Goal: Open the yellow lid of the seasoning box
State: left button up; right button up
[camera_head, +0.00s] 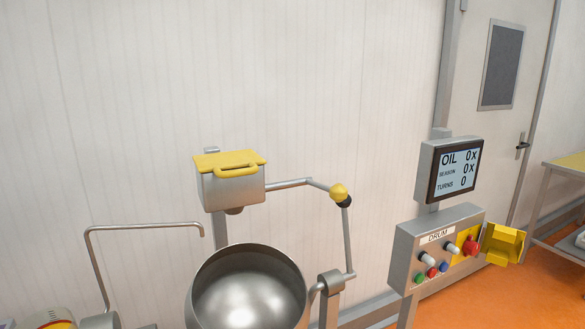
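The seasoning box (233,190) is a small grey metal box mounted on a post in front of the wall, left of the middle of the head view. Its yellow lid (215,160) lies flat on top and is closed. A yellow handle (237,172) sticks out at the lid's front edge. Neither of my grippers shows in the head view, so nothing of mine is seen touching the lid or the box.
A round steel drum (252,290) stands below the box. A bent pipe (145,227) rises at left. A crank arm with a yellow knob (339,192) is right of the box. A control panel (437,245) and a screen (457,170) stand at right.

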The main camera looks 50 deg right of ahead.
aim_at(214, 163)
jog(key=z, duration=1.2)
